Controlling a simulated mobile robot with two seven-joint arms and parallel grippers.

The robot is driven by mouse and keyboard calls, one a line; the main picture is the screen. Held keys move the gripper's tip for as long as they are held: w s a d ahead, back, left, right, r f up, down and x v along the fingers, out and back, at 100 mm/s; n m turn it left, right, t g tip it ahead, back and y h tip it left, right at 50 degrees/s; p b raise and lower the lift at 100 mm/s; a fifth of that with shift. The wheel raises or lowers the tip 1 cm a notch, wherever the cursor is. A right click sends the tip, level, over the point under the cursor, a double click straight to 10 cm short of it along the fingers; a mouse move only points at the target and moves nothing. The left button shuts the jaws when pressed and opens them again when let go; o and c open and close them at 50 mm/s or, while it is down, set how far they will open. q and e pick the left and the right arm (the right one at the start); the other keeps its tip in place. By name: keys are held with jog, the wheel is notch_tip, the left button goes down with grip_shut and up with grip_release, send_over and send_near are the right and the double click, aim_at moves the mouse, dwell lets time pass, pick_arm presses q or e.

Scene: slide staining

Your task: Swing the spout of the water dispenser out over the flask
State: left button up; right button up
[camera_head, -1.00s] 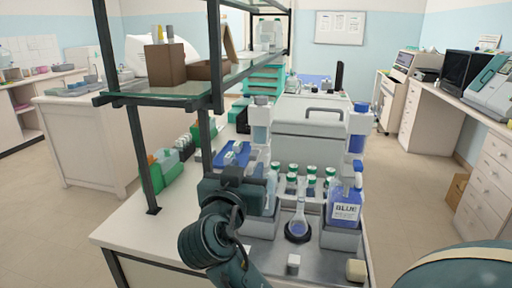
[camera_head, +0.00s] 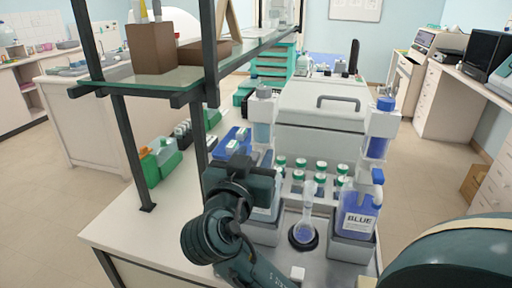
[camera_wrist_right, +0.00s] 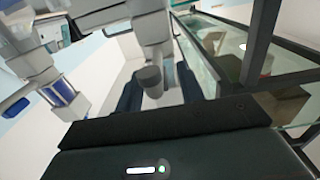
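The flask (camera_head: 308,205) stands upright on a round black base on the metal tray, with bluish liquid at its bottom. The water dispenser (camera_head: 262,132) is the left-hand column with a grey cap; its lower part and spout are largely hidden behind my right gripper (camera_head: 252,170). My right gripper is left of the flask, close in front of this column. In the right wrist view, its two dark fingers (camera_wrist_right: 158,92) stand apart, with a grey rounded part (camera_wrist_right: 149,77) seen between and beyond them. Contact cannot be told. My left gripper is out of view.
A blue-labelled bottle (camera_head: 357,212) stands in a grey holder right of the flask, below a second column with a blue cap (camera_head: 385,104). Several green-capped jars (camera_head: 320,168) stand behind the flask. A shelf post (camera_head: 199,140) rises close left of my right gripper.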

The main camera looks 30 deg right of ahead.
jog(key=shift+w+d, duration=0.2)
jog(key=shift+d, duration=0.05)
grip_shut()
dwell(0.5)
